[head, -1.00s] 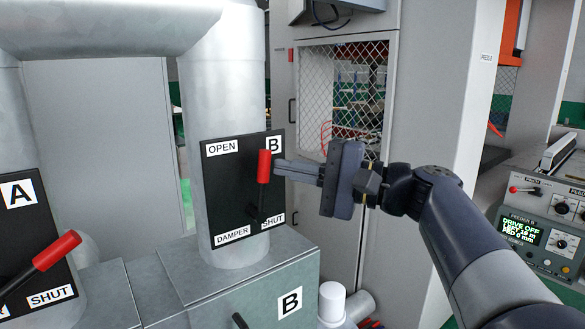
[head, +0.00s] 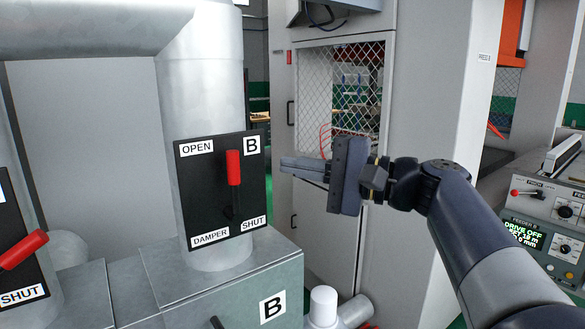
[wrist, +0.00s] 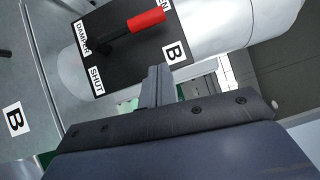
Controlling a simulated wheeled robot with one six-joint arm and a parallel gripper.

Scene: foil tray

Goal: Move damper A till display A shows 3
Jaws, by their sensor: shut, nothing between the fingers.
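Damper A's red-handled lever (head: 22,250) shows at the left edge of the head view, tilted up to the right, on a black plate (head: 12,215) cut off by the frame. Its SHUT label is below the handle. Display A is not in view. Damper B's plate (head: 222,215) has a red-handled lever (head: 233,168) standing about upright; it also shows in the wrist view (wrist: 146,19). My gripper (head: 283,163) is shut and empty, to the right of plate B and apart from its lever. In the wrist view the closed fingers (wrist: 157,70) lie by plate B's edge.
A metal duct pipe (head: 200,90) carries plate B and rises from a grey box (head: 250,290) marked B. A mesh-door cabinet (head: 360,85) stands behind my gripper. A feeder panel (head: 540,235) reading DRIVE OFF is at the right.

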